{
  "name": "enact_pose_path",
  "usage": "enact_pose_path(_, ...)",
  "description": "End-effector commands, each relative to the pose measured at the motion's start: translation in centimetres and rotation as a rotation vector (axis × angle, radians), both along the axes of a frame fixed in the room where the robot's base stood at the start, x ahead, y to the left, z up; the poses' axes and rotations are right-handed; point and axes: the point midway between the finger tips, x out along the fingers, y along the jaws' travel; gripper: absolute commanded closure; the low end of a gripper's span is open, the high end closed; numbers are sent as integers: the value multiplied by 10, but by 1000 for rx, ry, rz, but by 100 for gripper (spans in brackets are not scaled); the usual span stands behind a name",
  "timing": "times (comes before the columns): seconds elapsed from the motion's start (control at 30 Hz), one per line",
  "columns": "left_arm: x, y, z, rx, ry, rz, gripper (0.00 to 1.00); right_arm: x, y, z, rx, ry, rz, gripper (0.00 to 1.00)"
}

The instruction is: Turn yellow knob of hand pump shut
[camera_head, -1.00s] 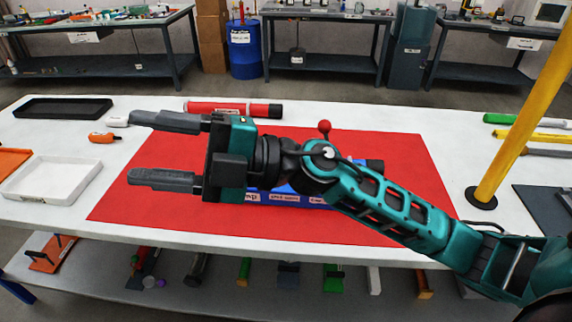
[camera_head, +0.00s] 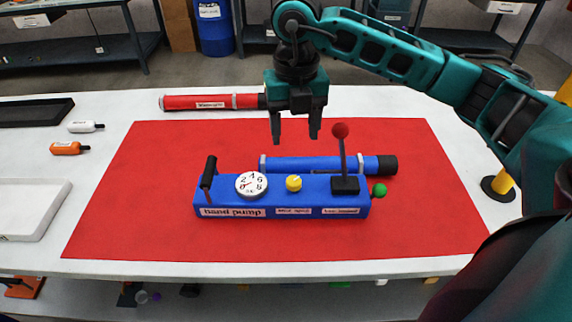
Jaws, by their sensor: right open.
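The blue hand pump (camera_head: 275,211) stands on the red mat (camera_head: 130,215). Its yellow knob (camera_head: 293,183) sits on top, between the round white gauge (camera_head: 251,184) and the red-balled lever (camera_head: 341,150). A black handle (camera_head: 208,172) is at its left end and a green knob (camera_head: 379,190) at its right end. My right gripper (camera_head: 295,141) points down, open and empty, above and behind the yellow knob in the picture, apart from the pump. My left gripper is not in view.
A blue tube (camera_head: 315,165) lies right behind the pump. A red tube (camera_head: 210,102) lies behind the mat. White (camera_head: 85,127) and orange bottles (camera_head: 68,148), a black tray (camera_head: 35,113) and a white tray (camera_head: 55,211) are at left. A yellow post (camera_head: 503,182) stands at right.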

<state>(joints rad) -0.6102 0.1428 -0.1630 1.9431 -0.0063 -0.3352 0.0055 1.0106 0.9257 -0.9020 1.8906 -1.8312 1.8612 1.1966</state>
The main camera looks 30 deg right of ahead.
Motion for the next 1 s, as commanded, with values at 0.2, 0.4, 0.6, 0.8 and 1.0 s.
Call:
enact_pose_path(0.2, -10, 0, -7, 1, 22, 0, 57, -1, 1, -39, 2, 6, 3, 39)
enact_pose_path(0.4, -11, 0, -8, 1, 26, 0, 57, -1, 1, -81, 4, 5, 4, 39)
enact_pose_path(0.6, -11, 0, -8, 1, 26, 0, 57, -1, 1, -111, 5, 4, 4, 39)
enact_pose_path(0.8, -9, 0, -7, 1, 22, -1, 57, -1, 1, -122, 5, 1, 5, 39)
enact_pose_path(1.0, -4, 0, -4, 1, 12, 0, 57, -1, 1, -123, 6, 1, 6, 39)
